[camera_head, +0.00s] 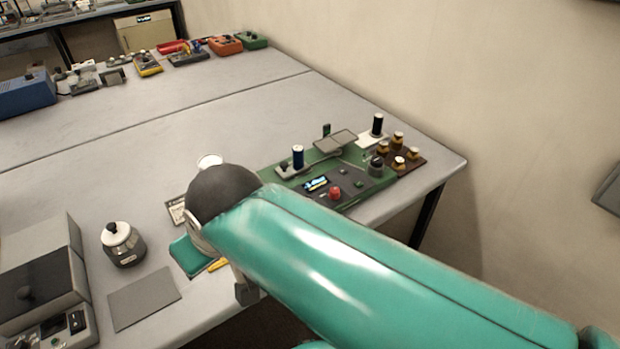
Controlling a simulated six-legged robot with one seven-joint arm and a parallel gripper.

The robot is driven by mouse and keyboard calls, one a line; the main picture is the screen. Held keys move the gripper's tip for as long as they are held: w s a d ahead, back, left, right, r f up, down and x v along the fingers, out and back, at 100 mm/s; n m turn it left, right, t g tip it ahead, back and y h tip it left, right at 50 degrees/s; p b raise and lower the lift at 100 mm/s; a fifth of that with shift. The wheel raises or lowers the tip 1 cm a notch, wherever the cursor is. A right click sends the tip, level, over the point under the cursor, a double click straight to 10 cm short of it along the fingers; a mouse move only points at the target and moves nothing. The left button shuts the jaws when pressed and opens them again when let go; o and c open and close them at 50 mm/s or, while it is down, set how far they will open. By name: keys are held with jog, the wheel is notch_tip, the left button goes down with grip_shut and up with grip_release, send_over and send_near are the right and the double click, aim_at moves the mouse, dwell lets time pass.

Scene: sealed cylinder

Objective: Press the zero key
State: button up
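No key can be read as the zero key at this size. A grey boxy instrument (42,275) with a dark front panel stands at the lower left; small controls show on its low front part (62,328), cut by the picture edge. A green-based device (345,190) with a small lit display (317,184) and a red knob (334,193) stands at the right of the bench. My teal arm crosses from the lower right. My gripper (245,290) is mostly hidden behind it; only a grey end part shows near the bench's front edge, and its opening cannot be seen.
A teal pad (190,256) lies beside my arm. The middle of the bench is clear.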

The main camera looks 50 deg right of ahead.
jog(key=shift+c, duration=0.2)
dwell(0.3)
grip_shut()
dwell(1.5)
